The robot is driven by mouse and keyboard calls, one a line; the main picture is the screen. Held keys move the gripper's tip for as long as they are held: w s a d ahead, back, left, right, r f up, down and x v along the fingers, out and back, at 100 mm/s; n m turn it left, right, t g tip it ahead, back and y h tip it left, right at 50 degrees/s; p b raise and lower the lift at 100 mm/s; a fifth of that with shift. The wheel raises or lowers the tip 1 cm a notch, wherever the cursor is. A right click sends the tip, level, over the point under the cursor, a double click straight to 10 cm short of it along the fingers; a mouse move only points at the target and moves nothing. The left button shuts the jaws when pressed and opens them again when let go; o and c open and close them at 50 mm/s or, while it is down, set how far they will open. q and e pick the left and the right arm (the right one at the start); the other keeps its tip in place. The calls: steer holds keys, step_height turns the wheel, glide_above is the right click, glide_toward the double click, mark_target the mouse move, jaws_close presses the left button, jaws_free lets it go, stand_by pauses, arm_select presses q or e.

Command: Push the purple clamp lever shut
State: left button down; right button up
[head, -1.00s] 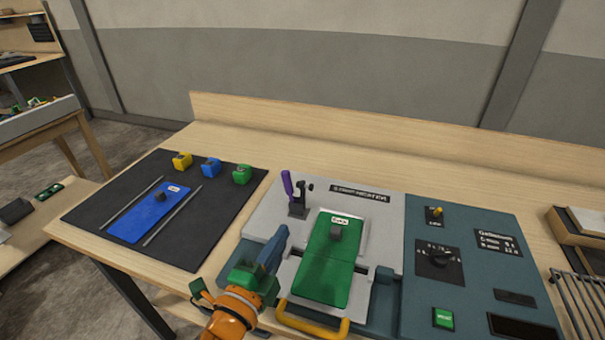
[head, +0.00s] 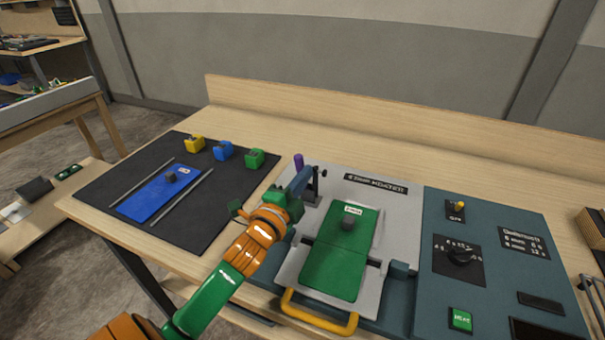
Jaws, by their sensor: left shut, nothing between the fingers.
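The purple clamp lever (head: 299,161) stands upright on its dark clamp base (head: 312,190) at the back left of the grey plate. Its lower part is hidden behind my left gripper. My left gripper (head: 304,175) is shut and empty, with its blue fingertips right in front of the lever. I cannot tell whether they touch it. My right gripper is not in view.
A teal control panel (head: 490,270) is at the right. A black mat (head: 210,205) holds a blue plate and several coloured blocks.

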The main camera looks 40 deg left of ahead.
arm_select(q)
steer(key=shift+w+a+f, duration=0.15)
steer(key=shift+a+f, duration=0.05)
steer(key=shift+a, duration=0.2)
steer(key=shift+d+r, duration=0.1)
